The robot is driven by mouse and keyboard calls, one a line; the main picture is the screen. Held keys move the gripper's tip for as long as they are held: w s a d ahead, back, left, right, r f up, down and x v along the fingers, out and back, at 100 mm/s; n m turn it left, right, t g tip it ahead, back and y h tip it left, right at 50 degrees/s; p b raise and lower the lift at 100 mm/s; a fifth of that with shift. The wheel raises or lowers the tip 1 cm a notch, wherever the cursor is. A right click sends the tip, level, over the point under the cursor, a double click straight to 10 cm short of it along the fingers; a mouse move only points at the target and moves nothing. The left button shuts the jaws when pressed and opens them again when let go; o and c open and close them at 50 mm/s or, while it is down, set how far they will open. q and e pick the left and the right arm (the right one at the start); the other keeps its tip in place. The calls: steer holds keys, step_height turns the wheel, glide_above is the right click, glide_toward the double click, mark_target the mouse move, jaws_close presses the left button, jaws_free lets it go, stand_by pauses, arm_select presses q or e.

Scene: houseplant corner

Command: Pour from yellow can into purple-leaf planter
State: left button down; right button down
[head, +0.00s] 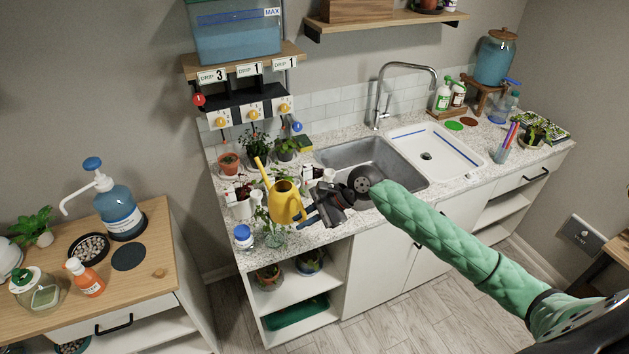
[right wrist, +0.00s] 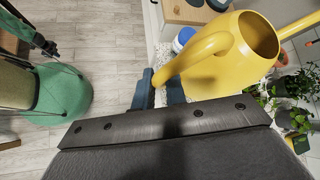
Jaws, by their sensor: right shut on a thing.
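The yellow can (head: 285,205) is near the front left of the counter, with its long spout pointing up and to the left. My right gripper (head: 318,214) is shut on its handle from the right. In the right wrist view the yellow can (right wrist: 222,62) shows its open top, and its handle sits between my blue fingertips (right wrist: 160,88). The can looks nearly upright. A white planter (head: 241,208) with dark reddish leaves stands just left of the can, partly hidden behind the spout. I cannot tell surely that its leaves are purple. My left gripper is not in view.
A blue-capped jar (head: 243,236) and a leafy plant crowd the front left corner. A terracotta pot (head: 228,163) and other plants stand behind. The steel sink (head: 360,153) is right of the can. A shelf with valves (head: 245,115) hangs above. Floor in front is clear.

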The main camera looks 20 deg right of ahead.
stand_by(0.3)
steer(key=s+d+f+m, duration=0.1)
steer(key=s+d+f, duration=0.4)
steer(key=d+f, duration=0.35)
steer(key=d+f+m+t, duration=0.1)
steer(key=d+t, duration=0.1)
steer(key=d, duration=0.7)
steer(key=w+d+m+h+b, duration=0.1)
steer(key=w+d+b, duration=0.2)
steer(key=w, duration=0.5)
steer(key=shift+d+f+g, duration=0.15)
steer(key=shift+d+g, duration=0.05)
steer(key=shift+g, duration=0.2)
steer(key=shift+w, duration=0.1)
